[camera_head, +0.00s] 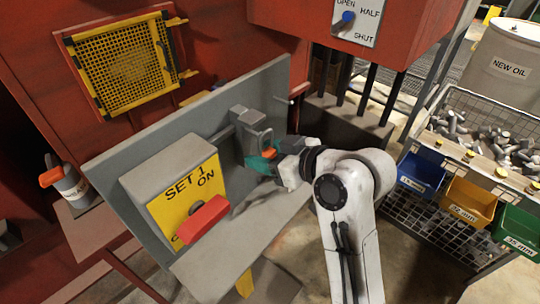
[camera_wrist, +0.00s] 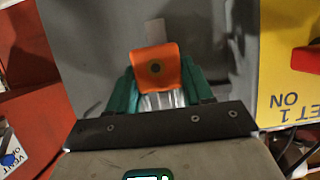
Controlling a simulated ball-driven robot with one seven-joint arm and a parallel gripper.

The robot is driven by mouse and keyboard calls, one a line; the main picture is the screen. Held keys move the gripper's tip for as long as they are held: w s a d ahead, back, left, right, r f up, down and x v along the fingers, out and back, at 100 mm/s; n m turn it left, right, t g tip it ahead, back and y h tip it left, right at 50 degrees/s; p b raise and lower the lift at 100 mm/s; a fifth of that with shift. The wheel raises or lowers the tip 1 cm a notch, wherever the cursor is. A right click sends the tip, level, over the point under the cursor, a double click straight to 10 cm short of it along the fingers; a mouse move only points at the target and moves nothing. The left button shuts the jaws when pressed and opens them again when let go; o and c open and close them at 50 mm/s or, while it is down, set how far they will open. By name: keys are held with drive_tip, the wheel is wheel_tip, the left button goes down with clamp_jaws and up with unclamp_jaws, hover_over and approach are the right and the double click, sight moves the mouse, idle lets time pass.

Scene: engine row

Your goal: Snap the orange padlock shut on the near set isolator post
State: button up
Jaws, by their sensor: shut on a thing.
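An orange padlock (camera_head: 269,153) is held between the teal fingers of my gripper (camera_head: 262,160), in front of the grey isolator panel (camera_head: 225,110). In the wrist view the padlock (camera_wrist: 156,62) sits upright between the fingertips (camera_wrist: 157,88). A pale upright post-like piece (camera_wrist: 154,32) shows just beyond the padlock. In the head view a grey block with a thin loop (camera_head: 262,138) stands just above the padlock. I cannot tell whether the shackle is around the post or closed. The yellow SET 1 ON box (camera_head: 185,195) with its red handle (camera_head: 202,220) is left of my gripper.
A small peg (camera_head: 284,100) sticks out near the panel's upper right. An orange-topped grey item (camera_head: 66,180) stands at the left. A blue selector knob (camera_head: 345,18) is above. Bins (camera_head: 468,202) and a tray of loose metal parts stand at the right.

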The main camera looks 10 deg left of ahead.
sight(247, 146)
drive_tip(key=shift+w+a, duration=0.5)
drive_tip(key=shift+a, duration=0.25)
drive_tip(key=shift+w+a, duration=0.45)
drive_tip(key=shift+a, duration=0.35)
drive_tip(key=shift+w+a+f, duration=0.1)
drive_tip(key=shift+w+f, duration=0.05)
drive_tip(key=shift+r+p, duration=0.85)
drive_tip(key=shift+r, duration=0.55)
drive_tip(key=shift+f, duration=0.3)
drive_tip(key=shift+f+b, duration=0.25)
drive_tip(key=shift+b, duration=0.1)
